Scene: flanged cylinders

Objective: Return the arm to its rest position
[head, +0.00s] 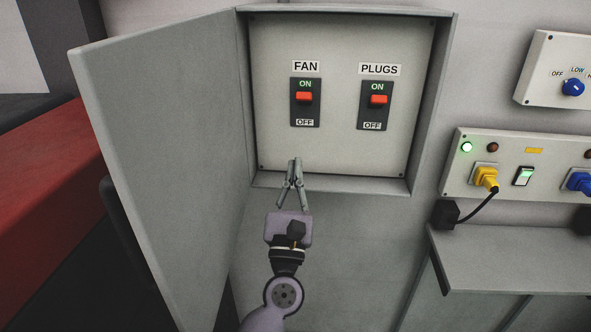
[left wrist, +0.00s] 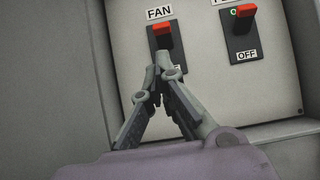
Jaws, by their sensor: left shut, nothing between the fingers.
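My left gripper (head: 295,162) is shut and empty. Its fingertips are just below the FAN switch (head: 304,96) in the head view, at the lower edge of the open box (head: 350,150). In the left wrist view, the left gripper (left wrist: 164,62) points up at the panel, with its tips over the lower part of the FAN switch (left wrist: 162,36). I cannot tell whether they touch the panel. The PLUGS switch (head: 378,99) is to the right. Both red levers sit near the upper, ON side. My right gripper is in neither view.
The grey box door (head: 160,130) stands wide open on the left, close to my left arm. To the right are a socket panel (head: 520,150) with yellow and blue plugs, a knob box (head: 560,75) and a grey shelf (head: 520,255). A red surface (head: 50,200) is at far left.

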